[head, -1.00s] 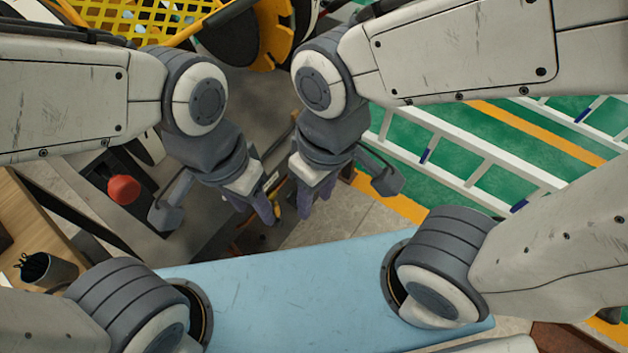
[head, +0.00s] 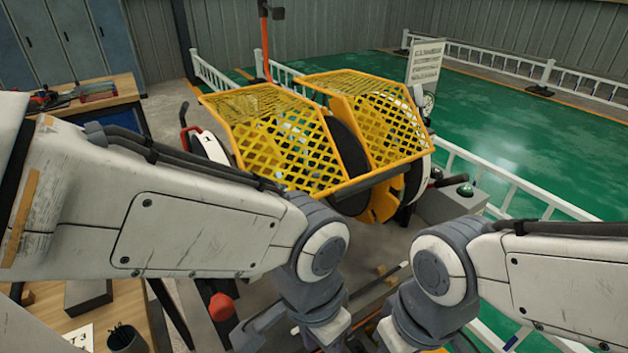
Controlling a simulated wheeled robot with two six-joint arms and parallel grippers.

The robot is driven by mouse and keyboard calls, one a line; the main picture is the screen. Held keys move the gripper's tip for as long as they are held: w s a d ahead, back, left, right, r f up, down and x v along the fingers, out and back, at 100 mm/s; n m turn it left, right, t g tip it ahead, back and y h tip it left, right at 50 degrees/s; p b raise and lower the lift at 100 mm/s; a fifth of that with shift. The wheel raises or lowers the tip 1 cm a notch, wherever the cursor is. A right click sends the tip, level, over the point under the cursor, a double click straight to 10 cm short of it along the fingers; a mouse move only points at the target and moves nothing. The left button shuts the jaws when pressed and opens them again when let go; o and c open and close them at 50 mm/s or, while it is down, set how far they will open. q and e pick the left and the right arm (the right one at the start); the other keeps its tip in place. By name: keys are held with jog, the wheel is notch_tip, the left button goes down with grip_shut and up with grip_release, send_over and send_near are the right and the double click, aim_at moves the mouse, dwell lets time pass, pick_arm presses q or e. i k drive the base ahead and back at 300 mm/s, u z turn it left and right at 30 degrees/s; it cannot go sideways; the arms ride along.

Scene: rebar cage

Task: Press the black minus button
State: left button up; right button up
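No black minus button can be made out in the head view. A machine with yellow mesh guards (head: 285,150) stands ahead, with dark discs and a yellow wheel behind the mesh. A grey box (head: 450,205) at its right carries a small green dome (head: 465,190). A red knob (head: 222,307) shows at the lower left, beside my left arm. My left gripper (head: 332,345) and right gripper (head: 398,345) hang low at the bottom edge, apart from the machine's guards. Their fingertips are cut off by the frame, so their opening is hidden.
A wooden table (head: 110,310) at the lower left holds a dark pen cup (head: 125,338). A workbench with tools (head: 85,95) stands at the back left. White railings (head: 510,180) run along the right. The green floor (head: 500,110) beyond is open.

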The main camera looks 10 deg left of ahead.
aim_at(434, 171)
jog(key=z, duration=0.55)
jog(key=k, duration=0.65)
jog(key=z, duration=0.85)
jog(key=i, duration=1.2)
jog(key=u, duration=0.95)
jog(key=i, duration=0.4)
jog(key=u, duration=0.45)
